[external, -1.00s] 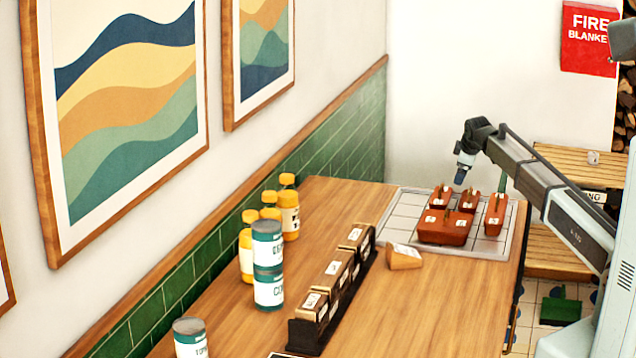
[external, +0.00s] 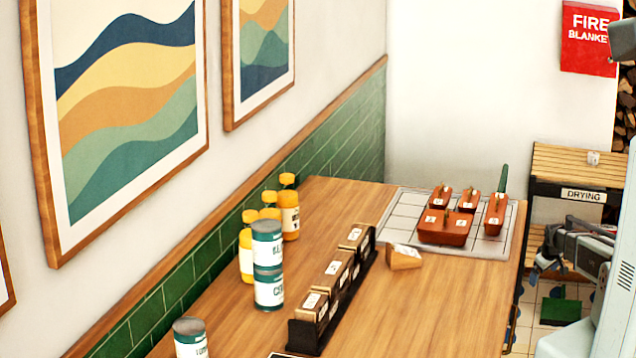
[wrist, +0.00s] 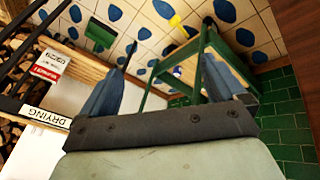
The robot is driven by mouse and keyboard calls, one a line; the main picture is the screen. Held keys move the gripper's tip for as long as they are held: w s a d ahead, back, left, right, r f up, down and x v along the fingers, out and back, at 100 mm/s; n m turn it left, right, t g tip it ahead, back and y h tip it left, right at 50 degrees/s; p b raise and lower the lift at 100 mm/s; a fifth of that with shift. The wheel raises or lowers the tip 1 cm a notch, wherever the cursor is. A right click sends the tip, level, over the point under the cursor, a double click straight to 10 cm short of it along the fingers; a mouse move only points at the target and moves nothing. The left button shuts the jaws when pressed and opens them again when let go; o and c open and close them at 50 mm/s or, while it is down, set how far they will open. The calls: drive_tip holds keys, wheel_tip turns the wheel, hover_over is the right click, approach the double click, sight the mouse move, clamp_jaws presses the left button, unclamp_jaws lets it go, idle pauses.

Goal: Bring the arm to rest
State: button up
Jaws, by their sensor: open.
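My gripper (wrist: 160,75) is open and empty in the wrist view, its two blue-grey fingers apart with floor tiles and a green stand seen between them. In the external view my arm is folded in at the right edge, beyond the counter's right side, and the fingertips cannot be made out there. The arm is clear of the wooden counter (external: 430,300) and touches nothing that I can see.
A wooden block (external: 403,257), a black rack (external: 305,335), cans (external: 268,290) and yellow bottles (external: 290,215) are nearby. A drying rack (external: 583,160) stands behind my arm.

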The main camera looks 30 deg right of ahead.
drive_tip(key=s+a+f+g+y, duration=0.2)
drive_tip(key=s+a+f+g, duration=0.1)
drive_tip(key=s+a+f, duration=0.65)
drive_tip(key=s+a+f+g+y, duration=0.15)
drive_tip(key=s+a+f, duration=0.45)
drive_tip(key=s+a, duration=0.6)
drive_tip(key=s+a+g, duration=0.2)
drive_tip(key=s+a, duration=0.3)
drive_tip(key=s, duration=0.2)
drive_tip(key=s+a+f+g, duration=0.1)
drive_tip(key=s+a, duration=0.3)
drive_tip(key=s, duration=0.4)
drive_tip(key=s+a+f+m+g, duration=0.1)
drive_tip(key=s+a+g, duration=0.2)
drive_tip(key=s+a, duration=0.2)
drive_tip(key=s, duration=0.3)
drive_tip(key=shift+a+f, duration=0.25)
drive_tip(key=shift+a, duration=0.1)
drive_tip(key=shift+s+g+h, duration=0.1)
drive_tip(key=shift+g+h, duration=0.15)
